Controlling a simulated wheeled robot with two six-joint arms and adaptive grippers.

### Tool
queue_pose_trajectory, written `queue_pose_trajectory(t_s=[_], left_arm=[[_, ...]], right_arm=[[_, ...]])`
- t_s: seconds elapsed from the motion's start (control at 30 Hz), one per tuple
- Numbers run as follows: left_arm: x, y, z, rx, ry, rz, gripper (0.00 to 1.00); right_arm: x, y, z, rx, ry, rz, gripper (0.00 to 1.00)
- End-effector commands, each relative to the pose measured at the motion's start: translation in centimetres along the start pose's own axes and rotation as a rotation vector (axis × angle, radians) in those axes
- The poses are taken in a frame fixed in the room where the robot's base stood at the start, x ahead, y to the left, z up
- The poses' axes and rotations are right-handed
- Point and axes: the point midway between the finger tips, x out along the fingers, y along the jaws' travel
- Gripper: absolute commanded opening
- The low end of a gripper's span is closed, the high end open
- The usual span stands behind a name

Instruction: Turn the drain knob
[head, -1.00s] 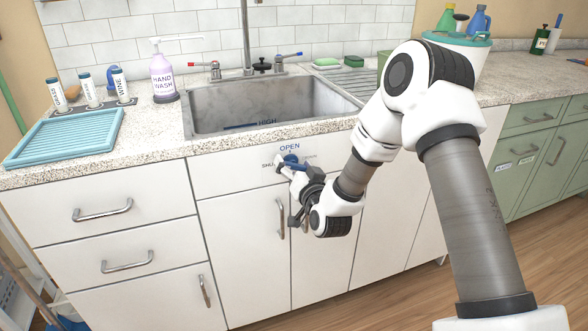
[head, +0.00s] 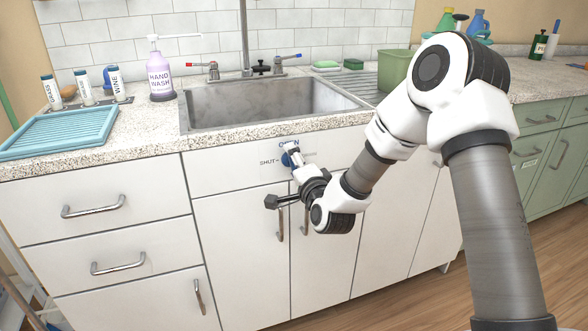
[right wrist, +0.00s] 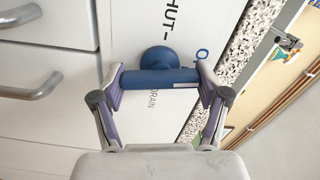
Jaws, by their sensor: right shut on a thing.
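The blue drain knob (head: 287,160) sits on the white front panel below the sink, with OPEN printed above it and SHUT to its left. In the right wrist view its blue bar handle (right wrist: 160,78) lies between the two fingertips of my right gripper (right wrist: 160,84), one at each end of the bar. The bar runs upright on the panel, in line with the OPEN mark. In the head view my right gripper (head: 294,159) covers part of the knob. My left gripper is out of view.
The steel sink (head: 265,103) is above the panel, its visible inside bare. Cabinet handles (head: 280,219) stick out below the gripper. A hand wash bottle (head: 160,75) and a blue drying tray (head: 60,133) stand on the counter at left. A green bin (head: 395,68) stands at right.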

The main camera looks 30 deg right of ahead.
Motion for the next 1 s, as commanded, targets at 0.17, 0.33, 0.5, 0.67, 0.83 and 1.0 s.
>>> queue_pose_trajectory(t_s=[0.17,0.33,0.5,0.67,0.83,1.0], left_arm=[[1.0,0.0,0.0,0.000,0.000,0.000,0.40],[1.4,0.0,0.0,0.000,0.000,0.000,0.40],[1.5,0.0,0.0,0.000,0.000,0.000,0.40],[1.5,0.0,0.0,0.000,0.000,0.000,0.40],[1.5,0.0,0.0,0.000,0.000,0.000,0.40],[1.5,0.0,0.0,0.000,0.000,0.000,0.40]], right_arm=[[0.1,0.0,-0.1,0.117,0.004,-0.006,0.40],[0.1,-0.1,-0.1,0.192,0.004,-0.006,0.40],[0.1,-0.1,-0.1,0.229,0.004,-0.006,0.40],[0.1,-0.1,-0.1,0.239,0.004,-0.006,0.40],[0.1,-0.1,-0.1,0.240,0.004,-0.006,0.40],[0.1,-0.1,-0.1,0.239,0.004,-0.006,0.92]])
